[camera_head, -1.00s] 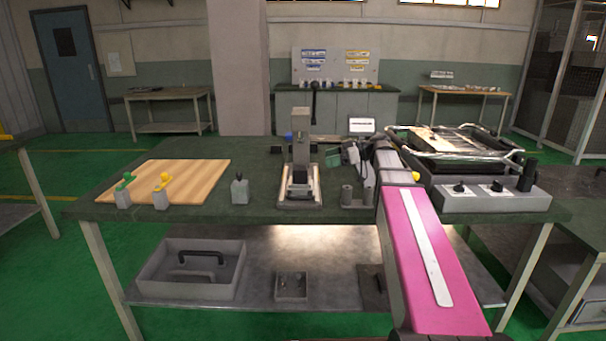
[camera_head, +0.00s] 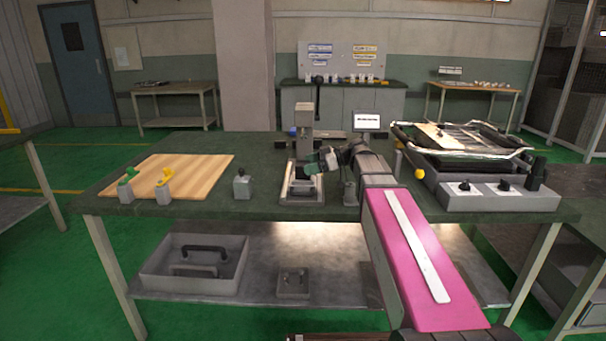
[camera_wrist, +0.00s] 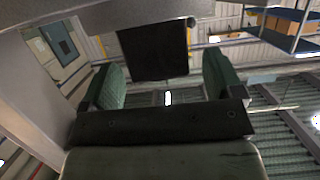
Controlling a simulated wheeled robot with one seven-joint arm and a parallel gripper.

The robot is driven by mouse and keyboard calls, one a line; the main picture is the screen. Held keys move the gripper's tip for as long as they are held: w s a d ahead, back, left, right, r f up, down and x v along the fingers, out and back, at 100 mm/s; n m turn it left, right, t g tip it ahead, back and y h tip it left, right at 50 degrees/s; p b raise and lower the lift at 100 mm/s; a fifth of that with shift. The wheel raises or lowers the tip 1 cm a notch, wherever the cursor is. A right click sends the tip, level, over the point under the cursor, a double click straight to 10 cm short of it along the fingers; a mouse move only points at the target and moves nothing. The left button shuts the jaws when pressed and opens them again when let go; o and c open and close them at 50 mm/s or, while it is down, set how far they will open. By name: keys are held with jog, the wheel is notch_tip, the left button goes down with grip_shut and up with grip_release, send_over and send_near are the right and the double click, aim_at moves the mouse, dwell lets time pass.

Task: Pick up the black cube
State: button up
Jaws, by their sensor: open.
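In the wrist view a dark, square-faced block (camera_wrist: 153,50), which looks like the black cube, shows between and beyond my two green finger pads. My gripper (camera_wrist: 162,78) is open, with a visible gap on each side of the block; I see no contact. In the head view my gripper (camera_head: 316,162) is at the front of the upright grey press-like device (camera_head: 304,122), above its base. The cube cannot be made out in the head view, where the gripper and device crowd that spot.
The device stands on a dark green workbench (camera_head: 262,158). A wooden board (camera_head: 195,172) with yellow and green-topped pieces lies left, and a small grey switch block (camera_head: 242,186) stands nearer. A heater unit with knobs (camera_head: 500,198) fills the right. A small screen (camera_head: 366,122) is behind.

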jog(key=x, duration=0.3)
jog(key=shift+r, duration=0.1)
jog(key=shift+d, duration=0.1)
jog(key=c, duration=1.3)
